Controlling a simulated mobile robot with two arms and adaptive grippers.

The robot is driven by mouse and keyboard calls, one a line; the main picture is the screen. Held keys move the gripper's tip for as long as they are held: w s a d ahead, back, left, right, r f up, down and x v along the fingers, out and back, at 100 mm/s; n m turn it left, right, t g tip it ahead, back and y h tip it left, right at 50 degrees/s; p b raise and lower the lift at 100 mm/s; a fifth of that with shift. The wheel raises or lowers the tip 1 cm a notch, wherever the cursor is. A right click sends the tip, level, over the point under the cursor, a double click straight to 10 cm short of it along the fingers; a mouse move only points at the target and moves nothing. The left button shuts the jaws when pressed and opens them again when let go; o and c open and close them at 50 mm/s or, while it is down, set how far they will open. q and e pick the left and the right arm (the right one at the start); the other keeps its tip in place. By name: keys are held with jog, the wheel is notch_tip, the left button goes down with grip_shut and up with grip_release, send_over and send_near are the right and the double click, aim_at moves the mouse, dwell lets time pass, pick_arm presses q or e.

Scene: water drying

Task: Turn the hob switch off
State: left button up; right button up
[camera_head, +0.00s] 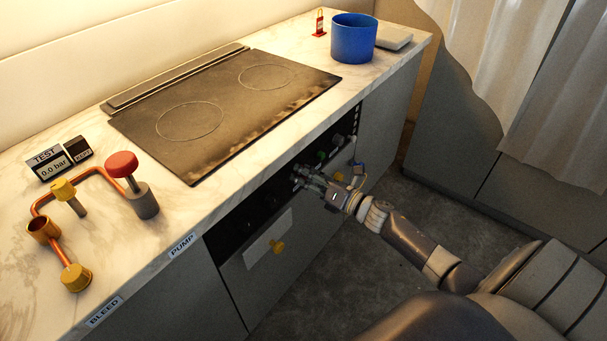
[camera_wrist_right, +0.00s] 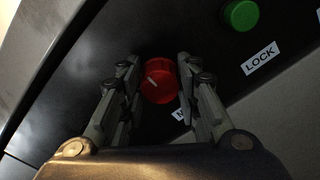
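A red round knob (camera_wrist_right: 158,82) with a pale pointer line sits on the dark front panel in the right wrist view. Its pointer is slanted, toward the upper left. My right gripper (camera_wrist_right: 157,66) is open, with one finger on each side of the knob; the left finger looks slightly apart from it, and I cannot tell whether the right finger touches. In the head view my right gripper (camera_head: 303,178) is at the front panel below the hob (camera_head: 225,105) and hides the red knob. My left gripper is not in view.
A green knob (camera_wrist_right: 241,15) sits beside the red one, near a LOCK label (camera_wrist_right: 261,58). A blue pot (camera_head: 353,40) stands at the back of the counter. Copper pipework with a red-topped valve (camera_head: 122,165) stands at the left. The floor before the cabinet is clear.

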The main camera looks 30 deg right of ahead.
dwell(0.3)
jog(key=m, duration=0.4)
jog(key=shift+p, duration=0.35)
jog(key=m+p, duration=0.1)
jog(key=m, duration=0.3)
jog(key=shift+m, duration=0.3)
jog(key=m+p, duration=0.1)
jog(key=m, duration=0.3)
jog(key=shift+m, duration=0.3)
jog(key=m+p, duration=0.1)
jog(key=m, duration=0.3)
jog(key=shift+m, duration=0.3)
jog(key=o, duration=1.1)
